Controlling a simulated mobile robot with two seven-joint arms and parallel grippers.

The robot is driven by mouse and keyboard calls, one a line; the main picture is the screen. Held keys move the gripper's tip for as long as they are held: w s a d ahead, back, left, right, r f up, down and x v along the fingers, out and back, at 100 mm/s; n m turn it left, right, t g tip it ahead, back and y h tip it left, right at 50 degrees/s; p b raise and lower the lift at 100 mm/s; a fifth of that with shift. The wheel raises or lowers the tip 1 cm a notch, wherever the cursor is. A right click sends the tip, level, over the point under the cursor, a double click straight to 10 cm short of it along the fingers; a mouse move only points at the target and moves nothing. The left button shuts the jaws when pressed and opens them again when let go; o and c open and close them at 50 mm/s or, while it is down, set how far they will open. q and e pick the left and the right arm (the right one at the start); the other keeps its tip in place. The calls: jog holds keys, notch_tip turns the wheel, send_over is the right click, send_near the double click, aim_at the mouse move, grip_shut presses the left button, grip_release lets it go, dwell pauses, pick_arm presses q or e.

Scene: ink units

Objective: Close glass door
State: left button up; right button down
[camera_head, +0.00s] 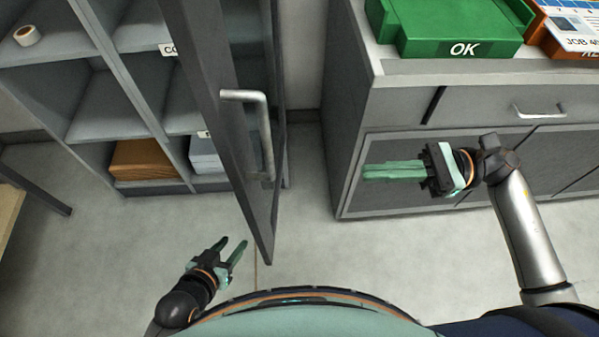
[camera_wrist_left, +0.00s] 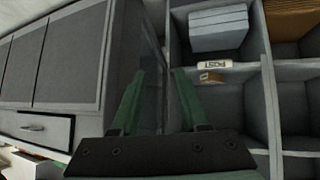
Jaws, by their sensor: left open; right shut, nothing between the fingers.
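The glass door (camera_head: 226,125) of the shelf cabinet stands wide open, swung out toward me, with a silver bar handle (camera_head: 266,135) on its right-hand face. In the left wrist view the door (camera_wrist_left: 146,70) shows edge-on between my left gripper's fingers in the picture; I cannot tell how far beyond them it is. My left gripper (camera_head: 234,247) is open, low and just left of the door's bottom corner. My right gripper (camera_head: 366,171) is shut and empty, right of the door and in front of the grey drawer cabinet.
The open shelf cabinet (camera_head: 110,95) at left holds a brown stack (camera_head: 143,160), pale stacks (camera_head: 206,155) and a tape roll (camera_head: 27,36). The grey drawer cabinet (camera_head: 390,102) at right carries a green OK bin (camera_head: 462,48). Floor between them is clear. A table edge (camera_head: 10,205) is far left.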

pick_arm(q)
jog(key=a+r+p, duration=0.1)
jog(key=p, duration=0.1)
jog(key=shift+s+a+r+p, duration=0.25)
jog(key=shift+a+r+p, duration=0.1)
jog(key=shift+p, duration=0.05)
pick_arm(e)
jog(key=a+r, duration=0.1)
jog(key=a, duration=1.1)
jog(key=shift+s+a, duration=0.15)
jog(key=shift+a, duration=0.15)
pick_arm(q)
jog(key=shift+s+f, duration=0.1)
jog(key=shift+a, duration=0.1)
pick_arm(e)
jog(key=shift+a, duration=0.1)
